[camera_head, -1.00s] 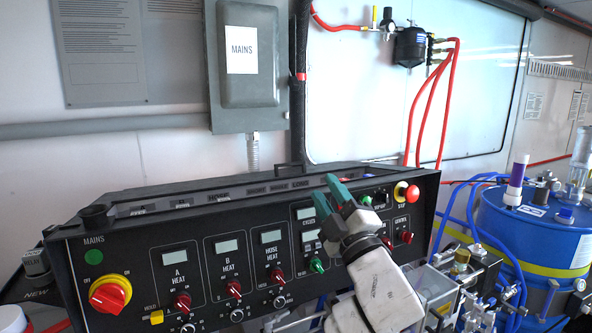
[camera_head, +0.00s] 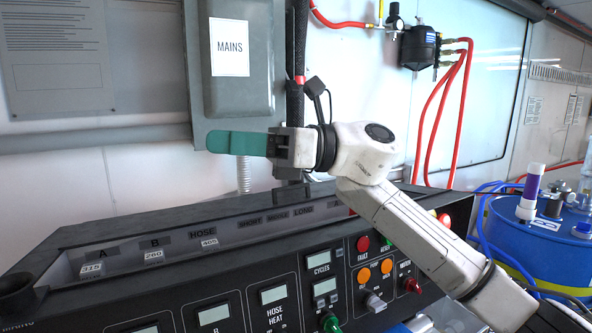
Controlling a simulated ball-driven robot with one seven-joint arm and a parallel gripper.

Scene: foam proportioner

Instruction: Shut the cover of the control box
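The black control box (camera_head: 215,283) fills the lower part of the view, with its front panel of displays and knobs facing me. A long recess (camera_head: 225,241) along its top is uncovered and shows labels such as A, B, HOSE, SHORT and LONG. A long black part (camera_head: 170,216) behind the recess looks like the cover; its exact angle is unclear. My gripper (camera_head: 235,143) is above the back of the box, in front of the grey mains box in the picture, with teal fingers pointing left. The fingers overlap edge-on, so their gap is hidden. Nothing is seen held.
The grey mains box (camera_head: 247,98) is on the wall behind my gripper. Red hoses (camera_head: 461,110) hang from a black filter unit (camera_head: 420,47) at the upper right. A blue drum (camera_head: 520,240) with blue hoses stands at the right.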

